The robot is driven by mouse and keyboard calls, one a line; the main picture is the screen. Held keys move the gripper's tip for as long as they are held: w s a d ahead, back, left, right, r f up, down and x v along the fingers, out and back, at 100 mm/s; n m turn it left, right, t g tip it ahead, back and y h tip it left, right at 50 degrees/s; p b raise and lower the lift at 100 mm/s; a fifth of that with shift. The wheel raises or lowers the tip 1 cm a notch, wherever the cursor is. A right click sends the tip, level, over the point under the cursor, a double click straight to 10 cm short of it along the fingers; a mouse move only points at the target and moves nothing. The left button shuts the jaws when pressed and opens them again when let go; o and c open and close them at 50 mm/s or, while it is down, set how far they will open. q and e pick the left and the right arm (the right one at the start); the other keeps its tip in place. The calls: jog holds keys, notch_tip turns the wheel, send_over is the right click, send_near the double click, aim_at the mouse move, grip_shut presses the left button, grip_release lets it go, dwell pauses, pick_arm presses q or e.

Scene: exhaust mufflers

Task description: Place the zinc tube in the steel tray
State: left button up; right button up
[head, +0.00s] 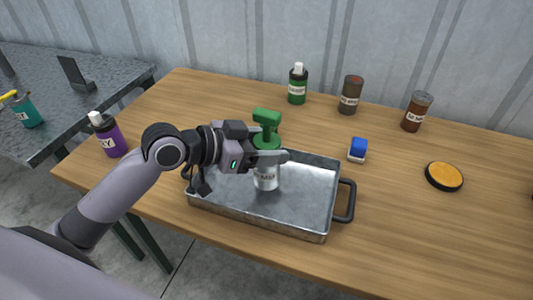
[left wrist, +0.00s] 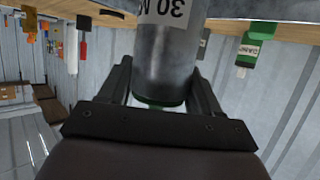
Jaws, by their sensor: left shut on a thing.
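The zinc tube (head: 266,180) is a grey cylinder with a white label and a green top, held upright. In the left wrist view the grey tube (left wrist: 165,65) stands between the fingers, its label reading "30 M" upside down. My left gripper (head: 270,156) is shut on it, just below the green top. The steel tray (head: 308,203) is a shallow grey pan with dark handles on the table. The tube's lower end shows over the tray floor; I cannot tell whether it touches. My right gripper is not in view.
A purple bottle (head: 107,137) stands left of the tray. A green bottle (head: 298,85) and two brown jars (head: 350,97) (head: 417,112) stand at the back. A blue-and-white block (head: 358,150) and an orange disc (head: 444,176) lie right. The front right table is clear.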

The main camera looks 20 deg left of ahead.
pick_arm(q)
jog(key=shift+f, duration=1.1)
jog(key=shift+f, duration=0.1)
jog(key=o, duration=1.5)
jog(key=shift+f, duration=0.1)
jog(key=shift+c, duration=0.2)
jog(key=shift+r, duration=0.25)
jog(key=shift+s+a, duration=0.15)
jog(key=shift+a, duration=0.1)
jog(key=b+v, duration=0.1)
jog(key=v, duration=1)
jog(key=shift+b, duration=0.3)
